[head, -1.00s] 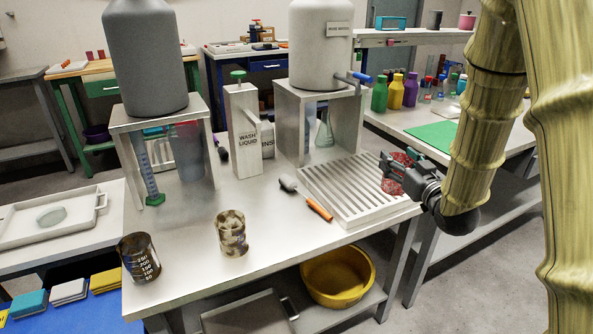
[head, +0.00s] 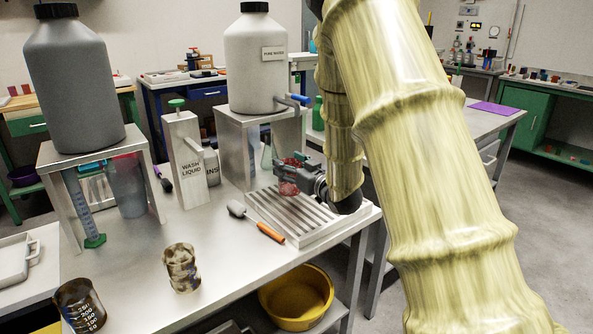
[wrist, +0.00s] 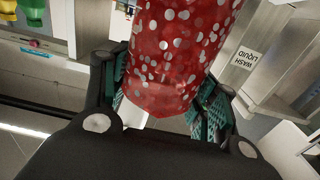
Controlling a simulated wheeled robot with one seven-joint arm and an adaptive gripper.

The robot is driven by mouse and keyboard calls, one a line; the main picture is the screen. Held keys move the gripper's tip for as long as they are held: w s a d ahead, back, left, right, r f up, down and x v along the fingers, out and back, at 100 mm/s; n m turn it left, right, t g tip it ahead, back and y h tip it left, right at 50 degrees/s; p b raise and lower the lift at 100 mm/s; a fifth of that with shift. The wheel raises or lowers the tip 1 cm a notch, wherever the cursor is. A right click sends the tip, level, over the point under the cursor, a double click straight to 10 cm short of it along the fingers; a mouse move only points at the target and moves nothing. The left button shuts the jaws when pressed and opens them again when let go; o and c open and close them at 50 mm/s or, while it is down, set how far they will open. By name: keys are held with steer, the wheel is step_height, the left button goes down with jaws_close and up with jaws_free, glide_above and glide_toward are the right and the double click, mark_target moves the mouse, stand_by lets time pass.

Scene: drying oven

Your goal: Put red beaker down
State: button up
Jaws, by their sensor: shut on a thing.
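The red beaker (wrist: 175,55), clear red with pale spots, fills the upper middle of the wrist view. My gripper (wrist: 165,105) is shut on it, with a teal-padded finger on each side. In the head view the red beaker (head: 287,187) shows small and partly hidden by my gripper (head: 293,176). They are above the back part of the ribbed draining rack (head: 290,222), in front of the white tank's stand. I cannot tell whether the beaker's base touches the rack.
A brush with an orange handle (head: 270,232) lies at the rack's left edge. Two brown-stained beakers, one in the middle (head: 181,268) and one at the front left (head: 80,306), stand on the table. The wash liquid dispenser (head: 186,165) stands behind. The rack's front slats look bare.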

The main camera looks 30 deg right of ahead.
steer(key=shift+w+d+f+b, duration=0.3)
steer(key=shift+w+d+f, duration=0.4)
steer(key=shift+w+d, duration=0.25)
steer(key=shift+w+d+f+b, duration=0.25)
steer(key=shift+w+d+f, duration=0.5)
steer(key=shift+d, duration=0.25)
steer(key=shift+w+d+f+b, duration=0.3)
steer(key=shift+w+d+f, duration=0.4)
steer(key=shift+w+d, duration=0.25)
steer(key=shift+s+f, duration=0.1)
steer(key=o, duration=1.1)
steer(key=shift+c, duration=0.2)
steer(key=shift+s, duration=0.1)
steer(key=s, duration=0.4)
steer(key=s+p, duration=0.1)
steer(key=s, duration=0.3)
steer(key=s+d, duration=0.1)
steer(key=s, duration=0.3)
steer(key=shift+p, duration=0.35)
